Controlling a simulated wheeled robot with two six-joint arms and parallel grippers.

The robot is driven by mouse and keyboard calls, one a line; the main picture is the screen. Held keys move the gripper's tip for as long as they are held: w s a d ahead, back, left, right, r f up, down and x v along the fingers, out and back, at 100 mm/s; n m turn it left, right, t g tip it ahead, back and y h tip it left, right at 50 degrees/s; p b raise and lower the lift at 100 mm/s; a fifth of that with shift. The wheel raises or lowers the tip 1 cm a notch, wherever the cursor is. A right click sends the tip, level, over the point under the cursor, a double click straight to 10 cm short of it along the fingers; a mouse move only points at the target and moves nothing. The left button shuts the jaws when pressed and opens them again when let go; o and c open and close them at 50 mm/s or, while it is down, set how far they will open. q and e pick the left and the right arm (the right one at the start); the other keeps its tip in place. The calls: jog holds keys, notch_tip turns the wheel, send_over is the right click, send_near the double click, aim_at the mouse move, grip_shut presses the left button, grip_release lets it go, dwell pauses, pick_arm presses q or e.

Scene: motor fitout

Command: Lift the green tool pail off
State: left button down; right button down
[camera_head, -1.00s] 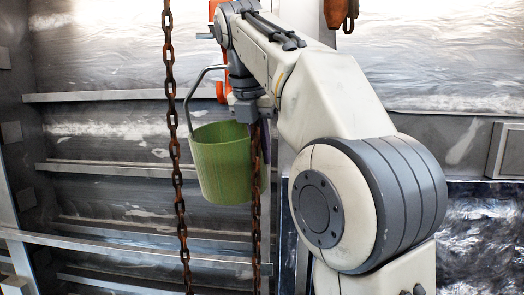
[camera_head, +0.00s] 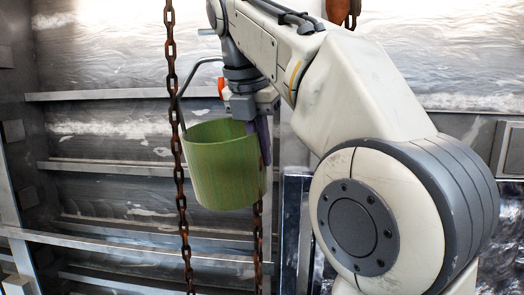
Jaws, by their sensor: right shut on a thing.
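The green tool pail (camera_head: 220,172) hangs upright in the middle left of the head view, with its grey bail handle (camera_head: 190,88) rising at its left. My right gripper (camera_head: 262,138) reaches down at the pail's right rim and is shut on the pail there. One finger shows at the rim; the other is hidden. No support shows under the pail. My left gripper is not in view.
A rusty chain (camera_head: 172,75) hangs close by the pail's left edge. A second chain (camera_head: 257,235) shows below the pail's right side. A rusty hook (camera_head: 342,10) hangs at the top. Ribbed metal wall panels (camera_head: 100,145) stand behind.

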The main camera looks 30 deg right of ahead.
aim_at(223, 160)
jog(key=shift+s+a+r, duration=0.1)
jog(key=shift+s+a, duration=0.45)
jog(key=shift+s, duration=0.25)
jog(key=shift+s+a, duration=0.5)
jog(key=shift+s, duration=0.3)
